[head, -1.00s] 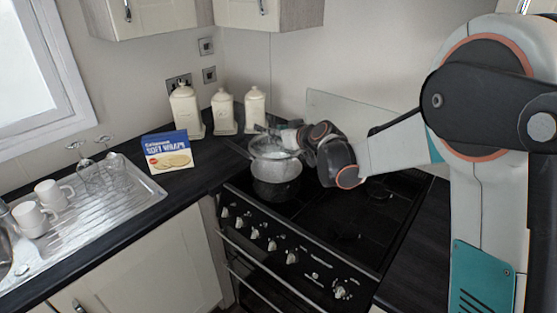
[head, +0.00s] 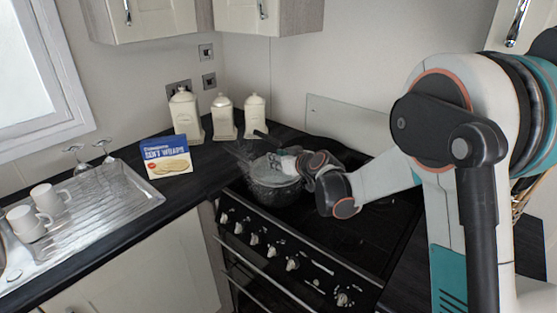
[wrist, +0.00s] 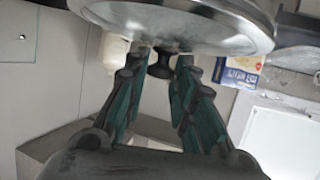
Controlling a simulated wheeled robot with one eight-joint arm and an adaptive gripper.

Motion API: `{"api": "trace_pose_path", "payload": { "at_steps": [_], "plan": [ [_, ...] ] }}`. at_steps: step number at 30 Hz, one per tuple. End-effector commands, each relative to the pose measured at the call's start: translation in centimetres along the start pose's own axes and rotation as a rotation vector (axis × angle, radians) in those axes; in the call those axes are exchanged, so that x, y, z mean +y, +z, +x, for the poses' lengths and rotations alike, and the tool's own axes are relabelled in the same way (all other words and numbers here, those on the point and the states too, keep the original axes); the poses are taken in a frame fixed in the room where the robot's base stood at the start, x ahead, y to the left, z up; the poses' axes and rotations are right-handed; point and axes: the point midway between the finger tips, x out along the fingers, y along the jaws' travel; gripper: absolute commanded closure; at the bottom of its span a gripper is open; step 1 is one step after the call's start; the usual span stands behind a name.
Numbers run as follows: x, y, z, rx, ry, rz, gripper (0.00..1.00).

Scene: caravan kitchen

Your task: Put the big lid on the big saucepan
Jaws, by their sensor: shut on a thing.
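The big saucepan (head: 272,193) stands on the back left part of the hob, near the worktop corner. The big lid (head: 268,172), round with a shiny metal rim, is at the pan's mouth and looks about level. I cannot tell whether it rests on the rim or hovers just above it. In the wrist view the lid (wrist: 190,22) fills the top of the picture, with its dark knob (wrist: 160,70) between my fingertips. My gripper (wrist: 161,62) is shut on that knob. In the head view my gripper (head: 291,163) reaches in from the right and partly covers the lid.
Three cream canisters (head: 222,118) stand behind and left of the pan. A box of wraps (head: 166,158) is on the worktop. White mugs (head: 48,198) and glasses are on the steel drainer (head: 125,200) at left. The hob's right side (head: 365,225) looks clear.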

Motion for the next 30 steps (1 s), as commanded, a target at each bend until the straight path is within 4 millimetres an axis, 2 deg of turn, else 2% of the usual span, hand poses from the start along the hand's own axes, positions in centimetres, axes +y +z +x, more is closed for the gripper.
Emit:
{"api": "trace_pose_path", "payload": {
  "at_steps": [1, 2, 3, 4, 5, 17, 20, 30],
  "plan": [
    [0.0, 0.2, 0.1, 0.000, 0.000, 0.000, 1.00],
    [0.0, 0.3, 0.1, 0.000, 0.000, 0.000, 0.73],
    [0.0, 0.2, 0.1, 0.000, 0.000, 0.000, 0.64],
    [0.0, 0.2, 0.1, 0.000, 0.000, 0.000, 0.58],
    [0.0, 0.2, 0.1, 0.000, 0.000, 0.000, 0.56],
    [0.0, -0.2, -0.1, 0.000, 0.000, 0.000, 0.56],
    [0.1, -0.2, -1.4, 0.000, 0.001, 0.001, 0.56],
    [0.1, -0.3, -8.3, 0.000, 0.001, 0.001, 0.56]
  ]
}}
